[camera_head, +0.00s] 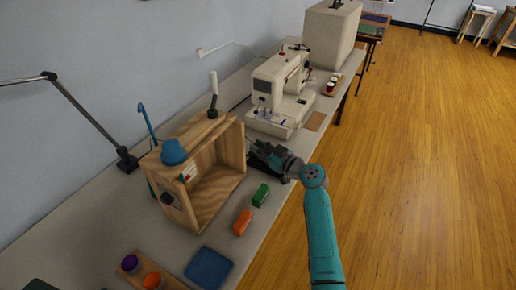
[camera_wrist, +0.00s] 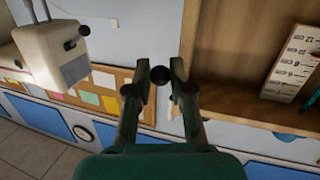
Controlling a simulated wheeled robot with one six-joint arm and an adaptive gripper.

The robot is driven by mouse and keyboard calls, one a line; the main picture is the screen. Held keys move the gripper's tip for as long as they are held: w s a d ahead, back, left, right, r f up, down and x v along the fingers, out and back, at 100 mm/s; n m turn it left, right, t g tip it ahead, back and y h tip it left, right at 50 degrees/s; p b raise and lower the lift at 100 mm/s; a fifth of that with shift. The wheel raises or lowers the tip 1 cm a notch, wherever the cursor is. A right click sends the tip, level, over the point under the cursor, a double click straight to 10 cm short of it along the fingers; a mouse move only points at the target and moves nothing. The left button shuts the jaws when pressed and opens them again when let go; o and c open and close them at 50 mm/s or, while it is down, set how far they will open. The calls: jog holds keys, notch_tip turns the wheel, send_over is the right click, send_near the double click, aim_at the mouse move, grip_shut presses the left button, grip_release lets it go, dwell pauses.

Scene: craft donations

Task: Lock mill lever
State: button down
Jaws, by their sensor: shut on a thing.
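The mill is an open-fronted wooden box (camera_head: 218,200) with a blue cap (camera_head: 173,153) on top. It stands on the long table, and its wooden wall (camera_wrist: 228,45) fills the right of the wrist view. My gripper (camera_head: 260,149) is beside the box's right side. In the wrist view my gripper (camera_wrist: 161,82) is shut on a round black knob (camera_wrist: 161,74), which looks like the lever's end. The rest of the lever is hidden, and I cannot tell its angle. A white scale card (camera_wrist: 293,63) shows inside the box.
A sewing machine (camera_head: 275,92) stands just beyond the gripper. A green block (camera_head: 261,194), an orange block (camera_head: 242,222) and a blue pad (camera_head: 209,267) lie in front of the box. A jointed lamp (camera_head: 95,115) is at the left.

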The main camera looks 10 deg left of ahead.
notch_tip(320, 180, up, 3)
jog(key=g+h, duration=0.1)
jog(key=h, duration=0.1)
notch_tip(320, 180, up, 6)
jog(key=n+g+h, duration=0.2)
jog(key=g+h, duration=0.1)
jog(key=h, duration=0.3)
send_over(252, 142)
jog(key=d, duration=0.2)
jog(key=shift+s+d+r, duration=0.15)
jog(key=shift+s, duration=0.2)
jog(key=shift+w+a+r, duration=0.2)
jog(key=shift+a+r, duration=0.35)
jog(key=shift+r, duration=0.1)
jog(key=shift+w+a+r, duration=0.15)
jog(key=shift+a+r, duration=0.35)
jog(key=shift+r, duration=0.3)
jog(key=c, duration=1)
grip_release()
jog(key=shift+a, duration=0.1)
jog(key=shift+c, duration=0.2)
jog(key=v, duration=1.1)
jog(key=shift+s+d+r, duration=0.15)
jog(key=shift+s+d, duration=0.05)
jog(key=shift+d, duration=0.25)
